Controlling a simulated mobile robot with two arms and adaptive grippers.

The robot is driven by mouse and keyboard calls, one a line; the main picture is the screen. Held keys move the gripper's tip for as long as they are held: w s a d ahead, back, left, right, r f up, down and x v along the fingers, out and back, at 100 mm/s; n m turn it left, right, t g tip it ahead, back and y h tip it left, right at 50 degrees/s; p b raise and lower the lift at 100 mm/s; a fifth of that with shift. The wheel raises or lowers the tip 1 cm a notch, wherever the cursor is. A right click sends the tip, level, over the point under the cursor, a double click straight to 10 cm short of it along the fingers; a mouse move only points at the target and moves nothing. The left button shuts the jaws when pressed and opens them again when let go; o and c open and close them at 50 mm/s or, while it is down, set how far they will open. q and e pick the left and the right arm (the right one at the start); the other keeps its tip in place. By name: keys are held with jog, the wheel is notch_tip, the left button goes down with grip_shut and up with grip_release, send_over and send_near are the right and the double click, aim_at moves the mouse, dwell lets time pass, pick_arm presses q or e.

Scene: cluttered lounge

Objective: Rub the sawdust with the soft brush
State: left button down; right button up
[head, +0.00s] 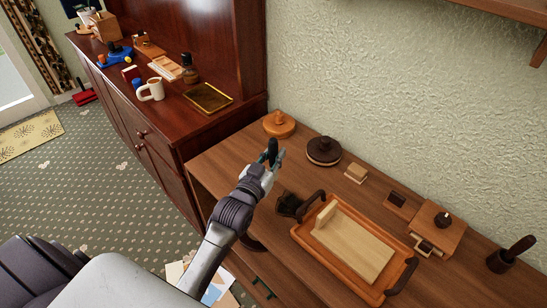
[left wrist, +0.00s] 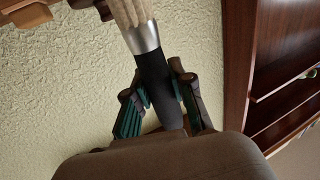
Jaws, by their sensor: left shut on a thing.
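My left gripper (head: 272,166) is above the left part of the wooden table (head: 225,160). It is shut on the soft brush, whose black handle (head: 272,147) sticks up between the fingers. In the left wrist view the brush (left wrist: 158,80) shows a dark handle, a silver ferrule and pale tan bristles at the top edge. The fingers of the left gripper (left wrist: 160,105) press on both sides of the handle. I cannot make out any sawdust in either view. My right gripper is not in view.
An orange-brown tray (head: 300,238) with dark handles holds a pale wooden board (head: 355,250). Behind stand a round orange lidded thing (head: 279,125), a dark round one (head: 324,151) and small wooden boxes. A cluttered dark red cabinet (head: 165,130) adjoins at left.

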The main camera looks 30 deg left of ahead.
aim_at(271, 151)
pick_arm(q)
notch_tip(271, 151, up, 2)
jog(key=shift+d+r+p, duration=0.1)
jog(key=shift+p, duration=0.5)
jog(key=shift+r+p, duration=0.45)
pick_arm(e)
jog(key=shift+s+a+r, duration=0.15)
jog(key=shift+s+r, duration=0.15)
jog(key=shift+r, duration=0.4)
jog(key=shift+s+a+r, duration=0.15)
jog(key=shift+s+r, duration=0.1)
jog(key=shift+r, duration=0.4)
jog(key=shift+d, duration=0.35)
pick_arm(q)
jog(key=shift+s+d+f, duration=0.1)
jog(key=shift+s+f, duration=0.05)
jog(key=shift+s, duration=0.1)
jog(key=s+d+r, duration=0.2)
jog(key=s+d, duration=0.1)
jog(key=s, duration=0.7)
jog(key=s+d+r, duration=0.2)
jog(key=s+d, duration=0.1)
jog(key=s, duration=0.7)
jog(key=shift+r, duration=0.3)
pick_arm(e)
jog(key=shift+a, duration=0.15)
pick_arm(q)
jog(key=shift+w+f, duration=0.1)
jog(key=shift+w, duration=0.05)
